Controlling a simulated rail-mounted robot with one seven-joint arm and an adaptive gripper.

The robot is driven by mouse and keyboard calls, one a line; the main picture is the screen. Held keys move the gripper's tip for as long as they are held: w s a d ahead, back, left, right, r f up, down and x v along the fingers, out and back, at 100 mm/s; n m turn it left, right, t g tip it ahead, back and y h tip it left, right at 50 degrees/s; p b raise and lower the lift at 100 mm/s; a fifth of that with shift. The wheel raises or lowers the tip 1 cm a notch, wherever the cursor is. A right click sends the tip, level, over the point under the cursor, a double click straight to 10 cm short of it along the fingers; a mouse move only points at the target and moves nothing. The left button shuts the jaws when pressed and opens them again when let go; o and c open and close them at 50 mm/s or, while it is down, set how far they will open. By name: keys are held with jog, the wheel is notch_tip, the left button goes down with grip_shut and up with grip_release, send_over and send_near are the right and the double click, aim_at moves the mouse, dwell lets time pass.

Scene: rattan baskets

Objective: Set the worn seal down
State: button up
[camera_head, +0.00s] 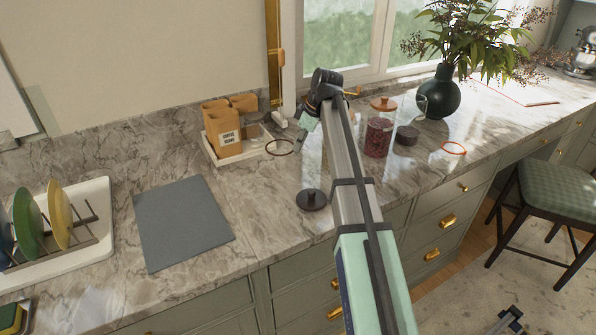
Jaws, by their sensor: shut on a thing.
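The worn seal (280,147) is a thin dark brown ring in front of the small tray. My gripper (299,137) points down and left from the wrist, shut on the ring's right edge. The ring looks level at about tray height; I cannot tell whether it touches anything below. An orange ring (454,147) lies on the counter at the right. A glass jar (379,137) with dark red contents stands right of my arm.
A white tray (229,160) with brown bags stands beside the ring. A grey mat (183,222) lies bare at the left, near a plate rack (57,247). A dark knobbed lid (311,200) lies near the front edge. A vase (439,95) stands at the back right.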

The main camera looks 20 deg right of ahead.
aim_at(296, 179)
notch_tip(296, 179, down, 12)
jog(key=shift+r+p, duration=0.1)
jog(key=shift+p, duration=1)
jog(key=o, duration=0.7)
jog(key=shift+o, duration=0.2)
jog(key=b+v, duration=0.2)
jog(key=v, duration=1)
